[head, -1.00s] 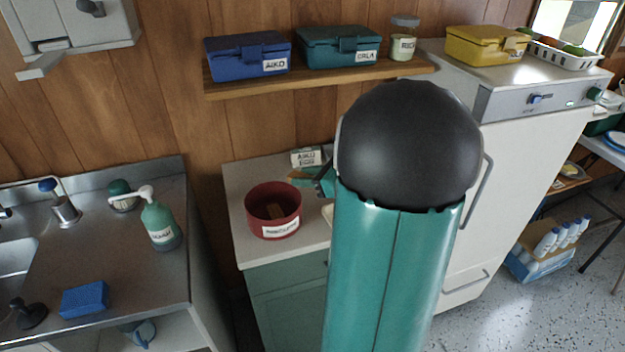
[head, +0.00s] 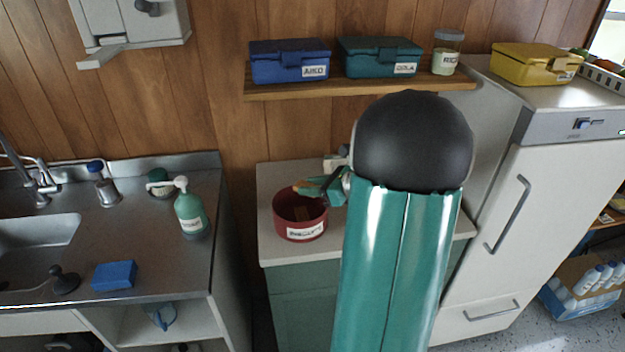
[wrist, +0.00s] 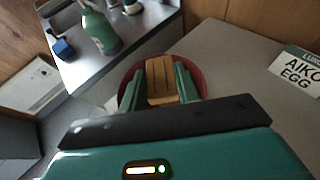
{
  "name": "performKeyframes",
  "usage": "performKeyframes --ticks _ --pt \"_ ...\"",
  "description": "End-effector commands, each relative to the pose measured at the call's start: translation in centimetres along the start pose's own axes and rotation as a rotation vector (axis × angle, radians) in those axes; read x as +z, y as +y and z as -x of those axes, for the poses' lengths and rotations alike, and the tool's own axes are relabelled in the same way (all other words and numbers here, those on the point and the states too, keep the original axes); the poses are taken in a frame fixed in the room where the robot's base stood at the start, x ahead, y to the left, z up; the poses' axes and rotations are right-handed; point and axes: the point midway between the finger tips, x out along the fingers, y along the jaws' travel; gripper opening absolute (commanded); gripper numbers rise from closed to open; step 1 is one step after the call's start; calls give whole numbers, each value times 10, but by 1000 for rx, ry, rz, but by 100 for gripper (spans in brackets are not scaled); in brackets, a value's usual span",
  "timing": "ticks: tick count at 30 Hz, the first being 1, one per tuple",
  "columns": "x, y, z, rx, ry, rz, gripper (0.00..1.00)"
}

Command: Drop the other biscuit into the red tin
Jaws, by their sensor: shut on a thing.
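The red tin (head: 287,226) with a white label stands on the counter left of my arm in the head view. A biscuit (head: 303,214) lies inside it. My gripper (head: 308,188) is over the tin's far right rim, shut on another biscuit (head: 300,186). In the wrist view the held tan biscuit (wrist: 162,82) sits between the two green fingers of my gripper (wrist: 160,84). The red tin (wrist: 203,80) shows behind and below them, its inside mostly hidden by the biscuit and fingers.
A white card (wrist: 299,72) reading AIKO EGG lies or stands right of the tin in the wrist view. A shelf (head: 360,88) with lunch boxes hangs above. A sink counter with a soap bottle (head: 190,210) is left, a white fridge (head: 500,220) right.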

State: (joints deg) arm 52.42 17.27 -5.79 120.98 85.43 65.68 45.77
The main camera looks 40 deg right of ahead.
Motion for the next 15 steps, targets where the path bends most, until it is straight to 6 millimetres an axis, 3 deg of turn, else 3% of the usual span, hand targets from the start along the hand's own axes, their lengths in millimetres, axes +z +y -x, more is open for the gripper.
performKeyframes --ticks 6,15 --pt "-24 0 -10 3 1 -3 11" --pt "-32 1 -13 4 0 1 11"
